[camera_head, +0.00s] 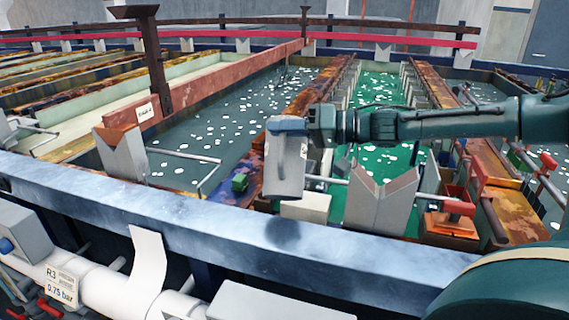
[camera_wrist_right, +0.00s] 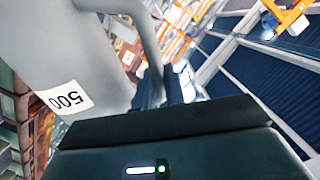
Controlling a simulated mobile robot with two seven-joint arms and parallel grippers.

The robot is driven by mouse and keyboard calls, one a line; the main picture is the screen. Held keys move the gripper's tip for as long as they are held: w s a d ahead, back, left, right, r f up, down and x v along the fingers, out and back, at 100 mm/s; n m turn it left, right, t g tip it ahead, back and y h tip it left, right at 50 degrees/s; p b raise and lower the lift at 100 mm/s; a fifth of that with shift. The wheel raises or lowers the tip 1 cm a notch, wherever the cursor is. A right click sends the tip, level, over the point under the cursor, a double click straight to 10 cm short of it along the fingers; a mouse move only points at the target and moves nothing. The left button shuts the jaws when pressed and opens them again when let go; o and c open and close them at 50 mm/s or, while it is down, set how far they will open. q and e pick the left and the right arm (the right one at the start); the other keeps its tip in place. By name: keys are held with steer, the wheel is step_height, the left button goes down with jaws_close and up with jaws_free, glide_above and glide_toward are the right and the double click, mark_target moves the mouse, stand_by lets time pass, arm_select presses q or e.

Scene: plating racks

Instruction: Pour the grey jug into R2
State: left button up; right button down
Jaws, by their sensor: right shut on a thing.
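The grey jug (camera_head: 287,172) is held up near the middle of the head view, roughly upright. It hangs above the front rail, in front of the brown divider between the dark bath and the green bath. My right gripper (camera_head: 312,125), coming in from the right, is shut on the jug near its top. In the right wrist view the jug (camera_wrist_right: 75,50) fills the upper left, with a "500" label and its handle visible. I cannot see inside the jug. No label reading R2 is legible. My left gripper is not in view.
The dark bath (camera_head: 225,125) lies left of the brown divider, the green bath (camera_head: 385,155) right of it. White flecks cover both. The blue-grey front rail (camera_head: 210,225) crosses the foreground. A grey V-shaped saddle (camera_head: 380,205) stands behind it. A white pipe labelled R3 (camera_head: 95,280) is lower left.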

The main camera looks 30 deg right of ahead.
mark_target(283, 145)
steer(key=shift+s+a+n, duration=0.25)
steer(key=shift+s+n, duration=0.05)
steer(key=shift+n, duration=0.3)
steer(key=shift+s+f+n+b, duration=0.1)
steer(key=shift+f+n+b, duration=0.3)
steer(key=shift+b, duration=0.4)
steer(key=shift+s+a+f+n+t+b, duration=0.15)
steer(key=shift+f+n+t+b, duration=0.15)
steer(key=shift+n+b, duration=0.35)
steer(key=shift+s+a+f+n+t+b, duration=0.1)
steer(key=shift+f+n+t+b, duration=0.15)
steer(key=shift+n+b, duration=0.4)
steer(key=shift+f+n+b, duration=0.3)
steer(key=shift+f+b, duration=0.05)
steer(key=shift+b, duration=0.45)
